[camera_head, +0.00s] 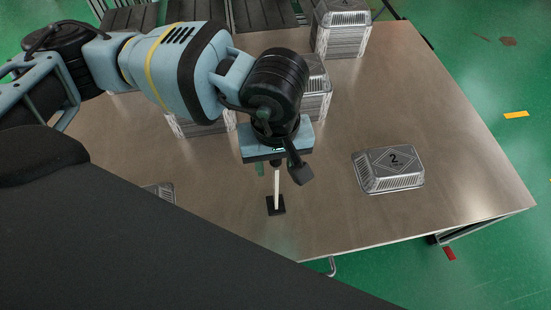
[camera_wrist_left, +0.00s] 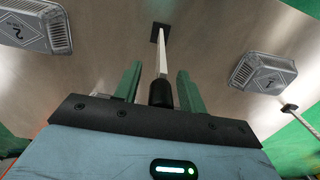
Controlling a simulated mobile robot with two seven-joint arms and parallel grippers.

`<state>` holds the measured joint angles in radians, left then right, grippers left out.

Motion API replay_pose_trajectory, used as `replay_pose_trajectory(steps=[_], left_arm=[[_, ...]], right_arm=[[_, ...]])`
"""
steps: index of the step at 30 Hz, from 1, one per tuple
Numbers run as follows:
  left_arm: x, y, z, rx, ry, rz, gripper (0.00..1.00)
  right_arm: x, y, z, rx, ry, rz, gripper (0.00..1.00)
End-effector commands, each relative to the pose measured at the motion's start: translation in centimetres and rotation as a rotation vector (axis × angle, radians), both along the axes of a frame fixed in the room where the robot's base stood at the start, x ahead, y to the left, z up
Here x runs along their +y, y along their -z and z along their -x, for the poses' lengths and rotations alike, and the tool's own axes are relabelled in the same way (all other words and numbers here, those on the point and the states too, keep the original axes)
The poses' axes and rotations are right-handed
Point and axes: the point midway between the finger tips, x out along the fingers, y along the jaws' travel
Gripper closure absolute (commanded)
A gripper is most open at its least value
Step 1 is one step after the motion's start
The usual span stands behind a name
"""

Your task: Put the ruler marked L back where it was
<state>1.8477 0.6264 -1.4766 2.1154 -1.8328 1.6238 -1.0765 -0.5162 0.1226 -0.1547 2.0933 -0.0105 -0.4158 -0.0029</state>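I cannot make out a ruler or a letter L in either view. A thin white upright stick (camera_head: 277,187) stands on a square black foot (camera_head: 275,206) on the table. The stick (camera_wrist_left: 163,55) also shows in the left wrist view, with a black knob (camera_wrist_left: 161,93) at its near end. My left gripper (camera_head: 268,168) points down over the stick. In the left wrist view its green fingers (camera_wrist_left: 159,70) are apart, one on each side of the stick and knob, with a gap visible at the left. My right gripper is not in view.
A foil tray marked 2 (camera_head: 390,169) lies right of the stick on the metal table (camera_head: 455,130). Stacked foil trays (camera_head: 342,30) stand at the back, and others (camera_head: 318,85) behind my left arm. Another tray (camera_head: 160,190) is partly hidden at left. The table's right side is clear.

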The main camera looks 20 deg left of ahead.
Motion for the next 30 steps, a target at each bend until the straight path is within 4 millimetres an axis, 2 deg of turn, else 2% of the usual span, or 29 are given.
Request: replay_pose_trajectory(steps=[7,11,24,30], left_arm=[[0.0,-0.2,0.0,-0.001,0.0,-0.001,0.59],[-0.1,-1.3,-0.1,-0.005,0.001,0.002,0.59],[-0.1,-9.6,-0.1,-0.003,0.002,0.001,0.59],[-0.1,-11.8,0.0,-0.001,0.001,0.0,0.59]], right_arm=[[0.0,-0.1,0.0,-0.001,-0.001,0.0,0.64],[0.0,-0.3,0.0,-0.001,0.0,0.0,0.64],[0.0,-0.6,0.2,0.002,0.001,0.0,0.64],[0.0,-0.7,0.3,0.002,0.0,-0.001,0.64]])
